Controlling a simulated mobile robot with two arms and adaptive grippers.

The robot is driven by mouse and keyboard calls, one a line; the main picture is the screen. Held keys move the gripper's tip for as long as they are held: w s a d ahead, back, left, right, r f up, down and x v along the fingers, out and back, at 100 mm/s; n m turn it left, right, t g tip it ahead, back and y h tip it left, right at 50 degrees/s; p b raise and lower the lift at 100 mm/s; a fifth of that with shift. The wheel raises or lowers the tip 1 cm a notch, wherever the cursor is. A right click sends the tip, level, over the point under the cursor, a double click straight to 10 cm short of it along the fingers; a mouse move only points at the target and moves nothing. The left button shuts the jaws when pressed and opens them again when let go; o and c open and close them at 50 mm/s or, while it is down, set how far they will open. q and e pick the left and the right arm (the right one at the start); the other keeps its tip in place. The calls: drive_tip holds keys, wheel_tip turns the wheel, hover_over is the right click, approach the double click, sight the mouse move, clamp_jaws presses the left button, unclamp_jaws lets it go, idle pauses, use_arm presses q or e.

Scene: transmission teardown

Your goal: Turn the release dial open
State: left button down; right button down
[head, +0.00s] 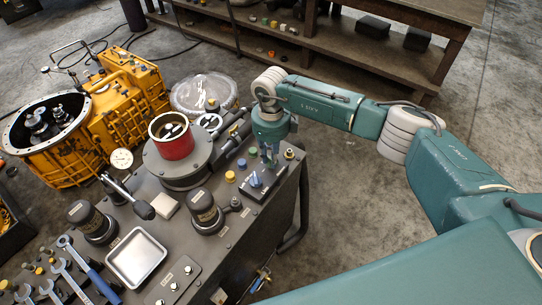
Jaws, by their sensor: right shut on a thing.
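A blue dial (256,181) stands on a dark control panel (275,187) at the right end of the grey bench. I take it to be the release dial. My right gripper (268,164) points down over this panel, with its fingers at the dial. It is shut on the dial, though the fingers partly hide the contact. The dial's markings are too small to read. My left gripper is out of view.
Small yellow (230,176) and green (289,153) knobs stand close around the panel. A red cylinder (175,142) on a round grey fixture, a metal tray (136,258) and wrenches (75,265) lie further left. A yellow transmission housing (120,115) stands behind.

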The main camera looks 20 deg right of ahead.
drive_tip(key=shift+f+n+b, duration=0.15)
drive_tip(key=shift+n+b, duration=0.35)
drive_tip(key=shift+b, duration=0.4)
drive_tip(key=n+b, duration=0.9)
drive_tip(key=b, duration=0.2)
drive_tip(key=shift+d+b, duration=0.15)
drive_tip(key=shift+b, duration=0.15)
drive_tip(key=shift+d+r+n+b, duration=0.1)
drive_tip(key=shift+r+n+b, duration=0.1)
drive_tip(key=shift+n+b, duration=1.5)
drive_tip(key=shift+n+p, duration=0.3)
drive_tip(key=c, duration=1.6)
unclamp_jaws()
drive_tip(key=shift+c, duration=0.2)
wheel_tip(320, 180, up, 12)
